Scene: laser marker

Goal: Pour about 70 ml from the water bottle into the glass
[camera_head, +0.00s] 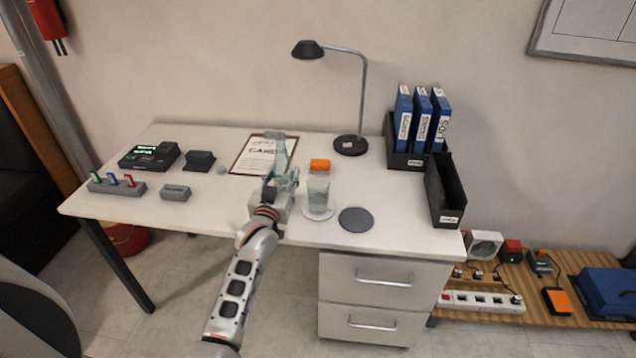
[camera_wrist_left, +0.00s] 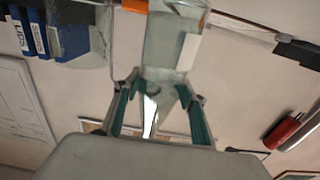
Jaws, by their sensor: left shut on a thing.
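The clear, pale-green water bottle (camera_head: 281,153) is near the middle of the desk, close to upright in the head view. My left gripper (camera_head: 281,184) is shut around it. The left wrist view shows the bottle (camera_wrist_left: 173,40), with a white label patch, between the fingers of my left gripper (camera_wrist_left: 160,98). The glass (camera_head: 318,188) stands upright on a white round coaster (camera_head: 318,214), just right of the gripper and apart from the bottle. I cannot tell the water level in either one. The bottle's lower part is partly hidden by the gripper. My right gripper is not in view.
A lamp (camera_head: 350,145), blue binders (camera_head: 422,120) and a black tray (camera_head: 444,192) stand farther right. A clipboard (camera_head: 250,154) lies behind the bottle.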

